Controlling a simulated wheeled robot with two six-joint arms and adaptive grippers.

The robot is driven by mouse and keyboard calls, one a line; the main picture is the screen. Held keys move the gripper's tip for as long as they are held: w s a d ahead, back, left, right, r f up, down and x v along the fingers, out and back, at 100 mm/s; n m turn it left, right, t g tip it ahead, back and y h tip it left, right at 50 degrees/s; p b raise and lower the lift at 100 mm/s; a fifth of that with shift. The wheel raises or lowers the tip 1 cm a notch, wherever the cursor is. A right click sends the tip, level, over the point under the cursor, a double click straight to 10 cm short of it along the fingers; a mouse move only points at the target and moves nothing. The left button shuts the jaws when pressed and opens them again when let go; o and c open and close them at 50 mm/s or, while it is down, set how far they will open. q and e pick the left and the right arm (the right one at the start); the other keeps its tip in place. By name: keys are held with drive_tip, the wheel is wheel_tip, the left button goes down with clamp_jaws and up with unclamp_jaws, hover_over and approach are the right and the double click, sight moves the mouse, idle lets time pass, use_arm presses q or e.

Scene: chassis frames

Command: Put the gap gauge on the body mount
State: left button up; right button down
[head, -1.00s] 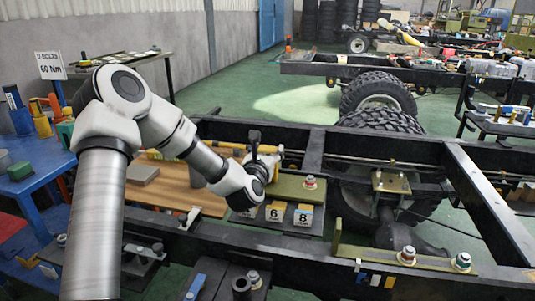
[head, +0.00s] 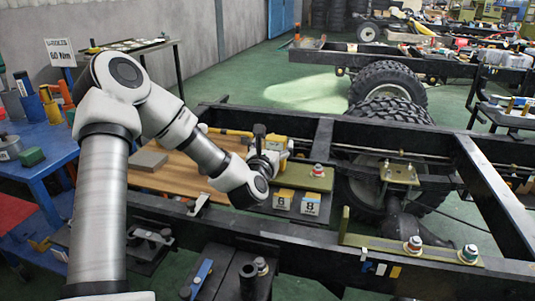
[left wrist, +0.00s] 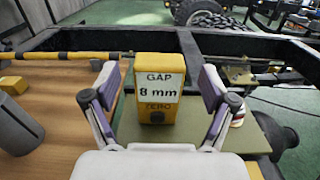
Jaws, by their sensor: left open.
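The gap gauge (left wrist: 158,85) is a yellow block with a white label reading GAP 8 mm ZERO, upright in the left wrist view. My left gripper (left wrist: 160,92) is open, one finger on each side of the gauge with gaps between. In the head view the gripper (head: 264,157) is partly hidden by its own wrist, and the yellow gauge (head: 277,143) shows behind it. The body mount, an olive plate (head: 308,179) with a red-and-white bolt stack, is beside the gripper; the plate (left wrist: 250,132) also shows around the gauge's base. The gauge's contact below is hidden. My right gripper is out of view.
Number tags 6 (head: 283,200) and 8 (head: 311,204) stand before the plate. Black chassis rails (head: 330,240) surround the area. Another olive bracket (head: 385,247) with bolts sits on the near rail.

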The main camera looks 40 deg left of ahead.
use_arm(q)
drive_tip(key=v, duration=0.9)
